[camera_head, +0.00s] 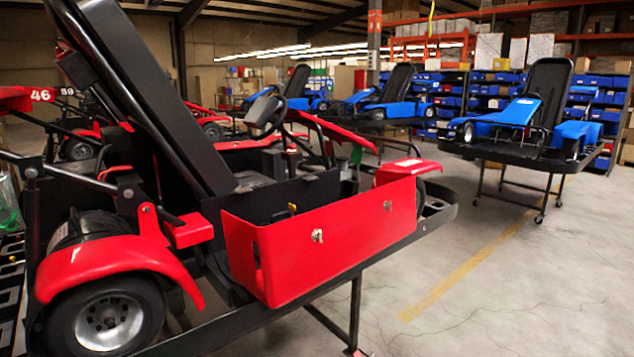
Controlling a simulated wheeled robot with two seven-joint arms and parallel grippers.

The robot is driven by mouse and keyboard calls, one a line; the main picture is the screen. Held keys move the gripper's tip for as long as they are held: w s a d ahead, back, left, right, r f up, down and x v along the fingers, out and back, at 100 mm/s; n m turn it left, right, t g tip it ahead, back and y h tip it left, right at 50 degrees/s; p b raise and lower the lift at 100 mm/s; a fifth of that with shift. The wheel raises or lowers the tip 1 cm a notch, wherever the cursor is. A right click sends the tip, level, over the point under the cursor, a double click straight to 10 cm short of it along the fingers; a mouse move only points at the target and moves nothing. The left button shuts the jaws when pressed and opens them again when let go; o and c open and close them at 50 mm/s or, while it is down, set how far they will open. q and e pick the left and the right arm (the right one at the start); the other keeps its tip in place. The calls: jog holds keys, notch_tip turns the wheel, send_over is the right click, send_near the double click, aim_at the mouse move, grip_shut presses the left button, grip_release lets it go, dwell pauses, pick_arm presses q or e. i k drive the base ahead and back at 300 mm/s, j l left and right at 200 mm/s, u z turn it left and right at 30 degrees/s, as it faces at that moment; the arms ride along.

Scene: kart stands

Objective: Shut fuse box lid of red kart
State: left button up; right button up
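The red kart (110,255) stands on a black stand at the left and middle of the head view. On its near side is a red panel (335,235) with two small silver latches (317,236). Behind the panel's upper edge is a black open-topped compartment (270,195). The panel appears to hang down outside this compartment, so it may be the fuse box lid standing open, but I cannot tell for sure. The inside of the compartment is mostly hidden. Neither of my grippers is in view.
A blue kart (515,120) stands on a wheeled black stand (500,153) at the right. More blue karts and blue-bin shelves (610,95) are behind. The concrete floor (500,290) at the right front is clear, with a yellow line. A stand leg (355,310) reaches the floor near the middle.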

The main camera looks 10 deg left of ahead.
aim_at(350, 188)
jog(key=j+u, duration=0.15)
jog(key=j, duration=0.2)
jog(key=k+j+u, duration=0.2)
jog(key=i+l+u, duration=0.45)
jog(key=l+u, duration=0.2)
jog(key=l, duration=0.2)
jog(key=i+l+u, duration=0.2)
jog(key=l, duration=0.15)
jog(key=k, duration=0.05)
